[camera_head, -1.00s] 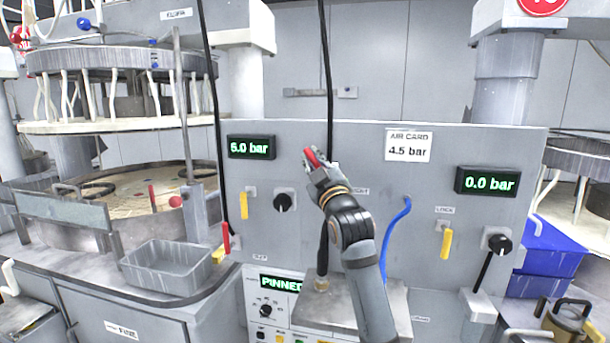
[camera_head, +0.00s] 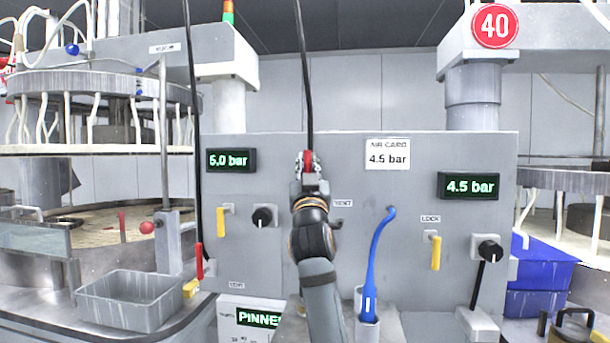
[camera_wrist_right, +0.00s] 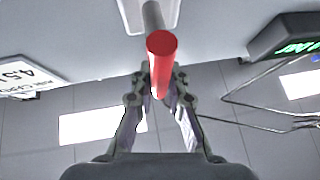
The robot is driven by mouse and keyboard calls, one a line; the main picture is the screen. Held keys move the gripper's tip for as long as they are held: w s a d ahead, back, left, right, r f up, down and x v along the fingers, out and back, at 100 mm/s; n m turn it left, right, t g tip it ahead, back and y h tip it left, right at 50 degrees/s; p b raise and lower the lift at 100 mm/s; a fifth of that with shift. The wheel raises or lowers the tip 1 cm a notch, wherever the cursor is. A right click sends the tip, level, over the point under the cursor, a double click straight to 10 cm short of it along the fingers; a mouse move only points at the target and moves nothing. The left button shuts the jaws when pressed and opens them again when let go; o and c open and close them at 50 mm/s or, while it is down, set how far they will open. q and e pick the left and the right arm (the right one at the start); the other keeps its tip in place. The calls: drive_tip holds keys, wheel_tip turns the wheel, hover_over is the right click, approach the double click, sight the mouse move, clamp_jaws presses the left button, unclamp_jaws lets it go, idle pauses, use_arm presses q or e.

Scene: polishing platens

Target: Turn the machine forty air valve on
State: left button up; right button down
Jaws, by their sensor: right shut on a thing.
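The air valve's red handle (camera_head: 308,158) is on the grey panel (camera_head: 350,255), left of the "AIR CARD 4.5 bar" label (camera_head: 387,154). My right gripper (camera_head: 309,172) is shut on it and hides most of the valve. In the right wrist view the red handle (camera_wrist_right: 162,48) comes off a grey stem (camera_wrist_right: 152,15) and runs between my fingers (camera_wrist_right: 160,95). The right display (camera_head: 469,186) reads 4.5 bar, below the red "40" sign (camera_head: 495,26). My left gripper is not in view.
Yellow levers (camera_head: 221,222) and black knobs (camera_head: 264,216) sit on the panel. A black cable (camera_head: 303,80) hangs above my gripper. A grey tray (camera_head: 132,300) stands at the left.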

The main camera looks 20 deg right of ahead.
drive_tip(key=shift+f, duration=0.1)
idle(0.3)
drive_tip(key=c, duration=1.3)
unclamp_jaws()
drive_tip(key=shift+s, duration=0.15)
drive_tip(key=v, duration=0.7)
drive_tip(key=shift+a+f, duration=0.1)
